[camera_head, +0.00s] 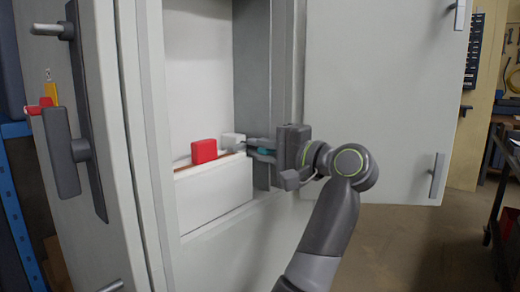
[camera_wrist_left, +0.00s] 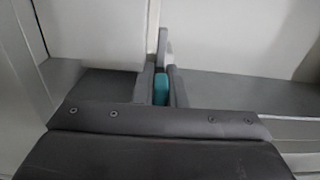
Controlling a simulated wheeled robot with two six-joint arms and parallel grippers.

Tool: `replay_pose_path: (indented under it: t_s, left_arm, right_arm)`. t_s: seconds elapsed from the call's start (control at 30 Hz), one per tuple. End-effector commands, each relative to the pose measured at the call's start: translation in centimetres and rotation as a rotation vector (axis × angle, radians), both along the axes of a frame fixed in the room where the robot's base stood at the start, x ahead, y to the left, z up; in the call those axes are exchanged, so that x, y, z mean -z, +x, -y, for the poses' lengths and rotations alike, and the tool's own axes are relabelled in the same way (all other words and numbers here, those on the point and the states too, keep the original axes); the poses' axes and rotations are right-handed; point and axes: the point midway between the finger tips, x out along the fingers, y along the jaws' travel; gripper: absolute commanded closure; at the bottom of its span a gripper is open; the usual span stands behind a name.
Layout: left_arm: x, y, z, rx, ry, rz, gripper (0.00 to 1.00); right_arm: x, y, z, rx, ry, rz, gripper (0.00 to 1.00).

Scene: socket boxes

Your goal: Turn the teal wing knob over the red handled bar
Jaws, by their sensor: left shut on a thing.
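The teal wing knob (camera_head: 264,151) is inside the open grey cabinet, at the right of its opening. My left gripper (camera_head: 260,150) reaches in from the right and is shut on the knob, its fingers hiding much of it. In the left wrist view the teal knob (camera_wrist_left: 161,90) shows as a small upright piece between the two fingers. A red block-like piece (camera_head: 204,151) stands at the top edge of a white box, left of the gripper. I cannot tell whether it is the red handled bar's handle. My right gripper is not in view.
A small white block (camera_head: 232,141) sits near the fingertips. The cabinet's side wall (camera_head: 152,120) stands left, and an open door (camera_head: 410,100) stands right. A dark handle (camera_head: 62,152) with red and yellow pieces is at far left.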

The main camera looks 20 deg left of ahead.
Motion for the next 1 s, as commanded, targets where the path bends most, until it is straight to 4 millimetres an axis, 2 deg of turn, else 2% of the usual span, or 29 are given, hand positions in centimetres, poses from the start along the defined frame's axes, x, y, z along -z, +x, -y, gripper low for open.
replay_pose_path:
  t_s: [0.1, 0.37, 0.47, 0.57, 0.73, 0.87, 1.0]
  left_arm:
    - [0.1, 0.0, 0.0, 0.0, -0.001, 0.001, 0.8]
    - [0.0, 0.0, 0.1, 0.0, -0.001, 0.0, 0.8]
    - [0.0, -0.2, 0.7, 0.002, -0.001, 0.0, 0.8]
    - [0.0, -0.7, 2.1, 0.005, -0.001, -0.002, 0.8]
    - [0.0, -2.0, 5.8, 0.005, -0.002, -0.003, 0.8]
    - [0.0, -3.2, 8.8, 0.005, 0.0, -0.002, 0.8]
    - [0.2, -3.1, 8.5, -0.001, 0.0, 0.0, 0.8]
  right_arm:
    - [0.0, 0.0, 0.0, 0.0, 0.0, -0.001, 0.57]
    - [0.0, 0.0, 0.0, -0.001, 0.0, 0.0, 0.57]
    - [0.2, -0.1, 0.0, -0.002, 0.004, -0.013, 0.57]
    - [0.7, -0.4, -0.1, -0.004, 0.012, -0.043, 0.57]
    - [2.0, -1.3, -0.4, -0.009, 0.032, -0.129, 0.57]
    - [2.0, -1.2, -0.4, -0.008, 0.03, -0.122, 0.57]
    - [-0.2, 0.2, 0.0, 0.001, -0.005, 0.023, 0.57]
